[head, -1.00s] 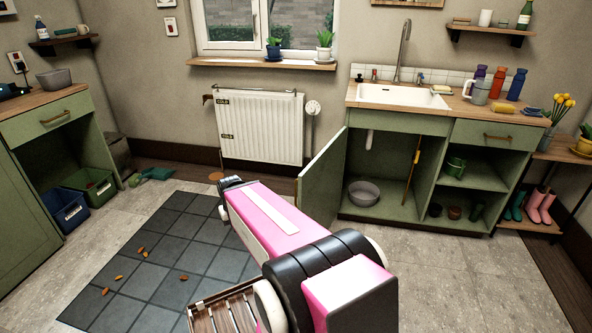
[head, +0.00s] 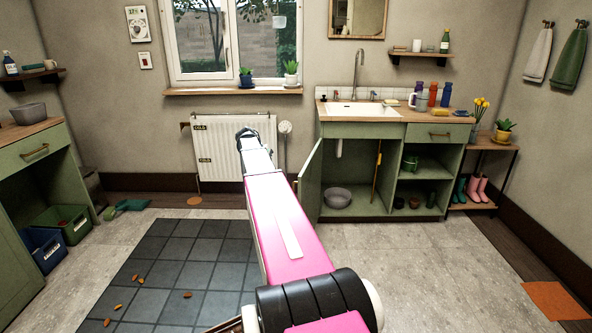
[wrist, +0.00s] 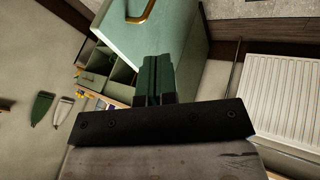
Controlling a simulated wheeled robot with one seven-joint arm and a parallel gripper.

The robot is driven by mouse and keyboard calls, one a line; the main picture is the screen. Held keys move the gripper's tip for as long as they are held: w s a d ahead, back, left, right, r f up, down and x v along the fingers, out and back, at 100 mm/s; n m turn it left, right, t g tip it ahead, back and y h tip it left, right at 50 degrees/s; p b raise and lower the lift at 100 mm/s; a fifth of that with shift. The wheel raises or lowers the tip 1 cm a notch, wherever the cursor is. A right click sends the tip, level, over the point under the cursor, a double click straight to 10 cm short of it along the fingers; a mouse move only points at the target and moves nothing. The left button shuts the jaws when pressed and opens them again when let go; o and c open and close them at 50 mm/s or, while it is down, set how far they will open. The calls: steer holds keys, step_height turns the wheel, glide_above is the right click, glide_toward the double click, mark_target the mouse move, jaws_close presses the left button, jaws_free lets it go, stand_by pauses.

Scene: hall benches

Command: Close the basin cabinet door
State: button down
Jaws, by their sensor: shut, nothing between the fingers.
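The basin cabinet (head: 378,133) is green, with a white sink on top. Its door (head: 309,182) stands open at the left side, swung out toward me. Behind it, the bay under the sink lies exposed. In the wrist view the door (wrist: 165,40) shows as a green panel with a brass handle (wrist: 140,14) near the picture's top edge. My gripper (wrist: 158,62) is shut and empty, its dark green fingers overlapping the panel's lower edge in that view. I cannot tell whether they touch it. In the head view my arm hides the fingertips.
A grey bowl (head: 337,197) sits inside the bay. The radiator (head: 216,148) stands on the wall left of the door. A plant shelf with pink boots (head: 477,188) is at the right. The floor before the cabinet is clear; a dark tiled mat (head: 180,270) lies left.

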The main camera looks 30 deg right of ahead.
steer(key=w+d+r+m, duration=0.1)
steer(key=w+d+r, duration=0.1)
steer(key=d+r, duration=0.15)
steer(key=s+d+f, duration=0.3)
steer(key=d+f, duration=0.4)
steer(key=d, duration=0.3)
steer(key=shift+s+f+h, duration=0.4)
